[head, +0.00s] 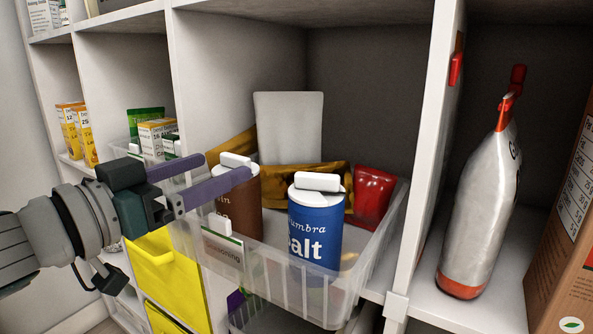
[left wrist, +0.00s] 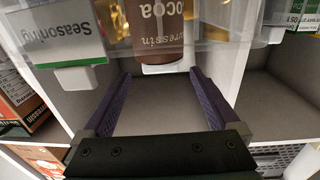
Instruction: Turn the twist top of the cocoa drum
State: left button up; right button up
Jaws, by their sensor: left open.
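The cocoa drum (head: 240,207) is a brown can with a white twist top (head: 236,160), standing upright in a clear bin on the shelf. In the left wrist view the drum (left wrist: 155,28) appears upside down, its white top (left wrist: 165,69) lying near the fingertips. My left gripper (head: 226,167) is open, with its two purple fingers reaching in from the left at the height of the top. In the left wrist view the fingers (left wrist: 160,74) lie on either side of the top, with gaps visible. The near finger hides part of the drum. My right gripper is not in view.
A blue salt drum (head: 315,230) with a white top stands right of the cocoa in the clear bin (head: 375,255). Gold pouches, a red pouch (head: 374,195) and a pale grey package (head: 289,125) are behind. A shelf divider (head: 432,130) stands at the right.

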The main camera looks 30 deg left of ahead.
pick_arm(q)
jog(key=s, duration=0.6)
jog(key=shift+s+a+p, duration=0.3)
jog(key=shift+a+p, duration=0.1)
